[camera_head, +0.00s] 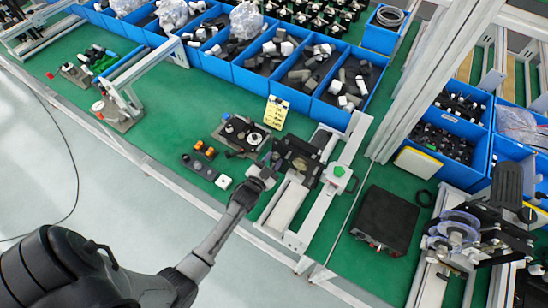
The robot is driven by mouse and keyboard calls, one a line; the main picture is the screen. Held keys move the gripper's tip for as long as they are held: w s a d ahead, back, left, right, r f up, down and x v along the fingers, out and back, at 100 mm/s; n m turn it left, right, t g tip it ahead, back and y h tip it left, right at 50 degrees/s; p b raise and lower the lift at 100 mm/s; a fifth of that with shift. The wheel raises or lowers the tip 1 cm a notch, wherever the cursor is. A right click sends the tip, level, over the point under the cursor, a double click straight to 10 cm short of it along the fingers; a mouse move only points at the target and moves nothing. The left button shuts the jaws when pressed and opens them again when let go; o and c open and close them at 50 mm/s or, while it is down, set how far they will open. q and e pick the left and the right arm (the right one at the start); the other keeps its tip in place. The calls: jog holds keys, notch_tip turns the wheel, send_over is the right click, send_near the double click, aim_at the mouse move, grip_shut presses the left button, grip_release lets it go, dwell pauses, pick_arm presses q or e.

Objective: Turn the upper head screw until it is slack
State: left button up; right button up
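My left arm reaches in from the lower left. Its gripper (266,168) is at the left side of a black coding device (300,160) on a pale rail frame. The fingertips are small and dark against the device, and I cannot tell whether they are open or shut or touch it. The upper head screw is too small to make out in this view. My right gripper is not in view.
A round-topped fixture (241,132) and a button box (206,167) lie left of the gripper. A yellow sign (276,112) stands behind. Blue parts bins (257,80) line the back. A black box (385,218) and a reel machine (458,232) stand at right.

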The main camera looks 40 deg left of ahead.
pick_arm(q)
grip_shut()
jog(key=shift+r+n+p, duration=0.15)
jog(key=shift+n+p, duration=0.2)
jog(key=shift+n, duration=0.35)
jog(key=shift+n+p, duration=0.3)
jog(key=shift+n, duration=0.7)
jog(key=shift+c, duration=0.7)
grip_release()
jog(key=shift+n, duration=0.5)
jog(key=shift+o, duration=1.4)
